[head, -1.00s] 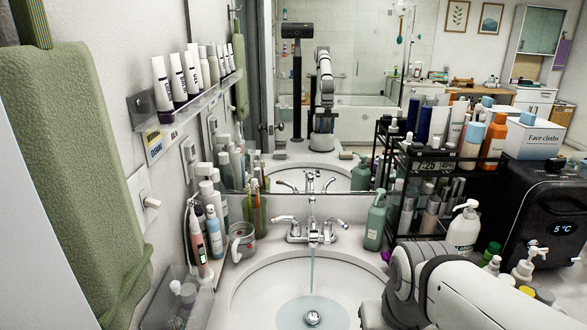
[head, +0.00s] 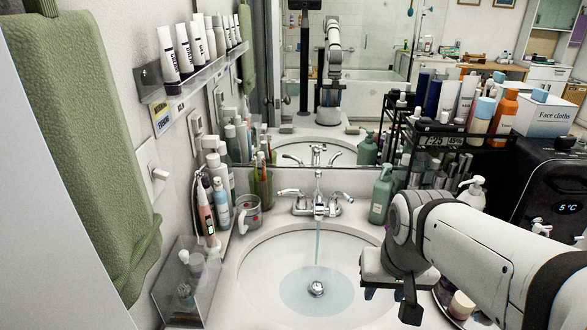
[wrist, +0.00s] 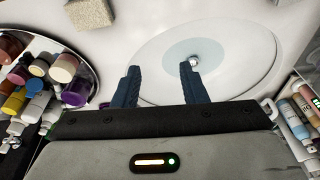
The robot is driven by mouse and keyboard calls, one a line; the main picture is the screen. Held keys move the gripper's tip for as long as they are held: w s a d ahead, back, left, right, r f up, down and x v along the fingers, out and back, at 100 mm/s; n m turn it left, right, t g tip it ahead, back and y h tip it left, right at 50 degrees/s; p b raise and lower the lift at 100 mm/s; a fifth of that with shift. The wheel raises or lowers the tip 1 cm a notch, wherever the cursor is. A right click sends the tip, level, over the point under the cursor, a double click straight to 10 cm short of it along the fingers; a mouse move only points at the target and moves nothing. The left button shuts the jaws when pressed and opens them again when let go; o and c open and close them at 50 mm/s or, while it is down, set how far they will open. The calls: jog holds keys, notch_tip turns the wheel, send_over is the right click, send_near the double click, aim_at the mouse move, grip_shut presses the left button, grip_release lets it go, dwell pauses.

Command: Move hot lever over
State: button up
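The chrome faucet (head: 318,203) stands at the back of the sink (head: 255,250), with a stream of water (head: 317,245) falling into the basin. It has a left lever (head: 288,192) and a right lever (head: 345,195), both pointing outward. No hot marking is readable on either. My gripper (head: 388,302) hangs over the right side of the sink, in front of and to the right of the faucet, touching neither lever. In the wrist view my gripper (wrist: 160,75) has its two dark fingers apart with nothing between them. The faucet is not in the wrist view.
A green pump bottle (head: 381,197) stands right of the faucet. A clear cup (head: 247,213) and toothbrushes stand left of it. A black rack (head: 450,135) of bottles is at the right. A round tray (wrist: 95,85) with bottles is beside the sink. The mirror is behind.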

jog(key=w+a+r+m+p, duration=0.25)
jog(key=w+r, duration=0.25)
jog(key=w, duration=0.7)
jog(key=m+p, duration=0.4)
jog(key=m, duration=0.7)
send_over(283, 191)
jog(key=s, duration=0.1)
jog(key=s+x, duration=0.1)
jog(key=x, duration=0.4)
jog(key=shift+n+g+y, duration=0.25)
jog(key=shift+g+y, duration=0.05)
jog(key=shift+y, duration=0.1)
jog(key=f, duration=0.7)
jog(key=shift+w+p, duration=0.4)
grip_shut()
